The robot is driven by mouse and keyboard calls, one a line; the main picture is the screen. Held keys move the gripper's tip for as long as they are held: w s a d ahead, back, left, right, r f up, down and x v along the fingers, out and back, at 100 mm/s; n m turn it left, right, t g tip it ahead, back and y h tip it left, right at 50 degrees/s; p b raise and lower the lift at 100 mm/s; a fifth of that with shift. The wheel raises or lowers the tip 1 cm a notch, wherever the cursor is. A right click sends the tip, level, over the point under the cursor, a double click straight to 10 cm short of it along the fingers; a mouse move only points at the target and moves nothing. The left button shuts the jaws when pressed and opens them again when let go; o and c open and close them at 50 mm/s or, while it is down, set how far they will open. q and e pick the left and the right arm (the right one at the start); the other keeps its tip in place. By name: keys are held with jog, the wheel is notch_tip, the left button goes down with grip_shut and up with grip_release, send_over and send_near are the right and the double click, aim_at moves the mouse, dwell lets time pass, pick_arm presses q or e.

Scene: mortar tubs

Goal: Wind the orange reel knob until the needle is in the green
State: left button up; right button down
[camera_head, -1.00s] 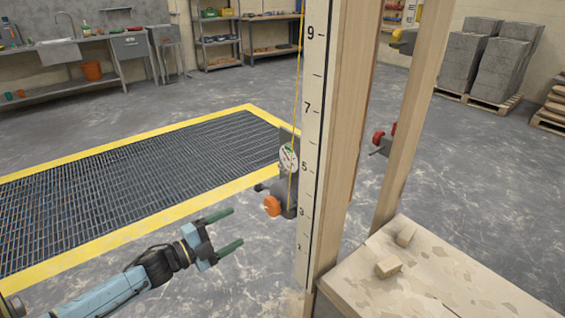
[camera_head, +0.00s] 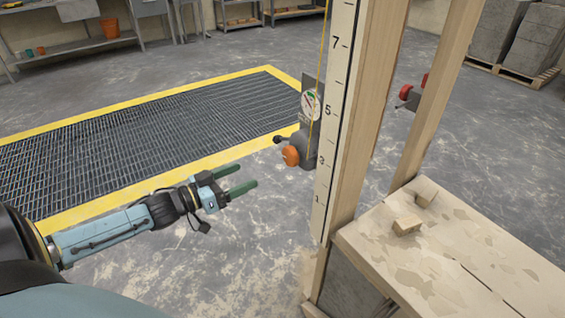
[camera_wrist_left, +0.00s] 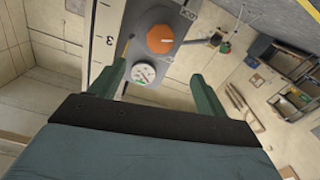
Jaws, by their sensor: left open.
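The orange reel knob (camera_head: 290,155) sticks out from a grey reel housing (camera_head: 304,145) on the left side of the wooden post. Above it is a round white dial (camera_head: 311,103) with a green zone; the needle is too small to read surely. My left gripper (camera_head: 248,179) is open and empty, left of and a little below the knob, not touching it. In the left wrist view the knob (camera_wrist_left: 160,39) and the dial (camera_wrist_left: 144,72) show beyond the open fingers (camera_wrist_left: 158,85). My right gripper is not in view.
A numbered scale board (camera_head: 336,110) runs up the post, with a thin yellow line beside it. A wooden bench (camera_head: 455,250) with small blocks stands at the lower right. A red knob (camera_head: 405,92) is behind the post. Floor around a yellow-edged grating (camera_head: 150,150) is clear.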

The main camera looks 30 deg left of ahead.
aim_at(287, 156)
pick_arm(q)
jog(key=b+x, duration=0.3)
jog(key=x, duration=0.8)
jog(key=shift+w+d+b, duration=0.15)
jog(key=shift+w+b, duration=0.15)
jog(key=shift+b, duration=0.05)
jog(key=shift+x, duration=0.85)
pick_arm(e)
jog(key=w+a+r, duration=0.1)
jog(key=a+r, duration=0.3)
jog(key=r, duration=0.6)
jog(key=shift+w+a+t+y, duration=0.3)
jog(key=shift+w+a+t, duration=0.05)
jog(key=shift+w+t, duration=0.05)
pick_arm(q)
jog(key=shift+c, duration=0.4)
jog(key=c, duration=0.9)
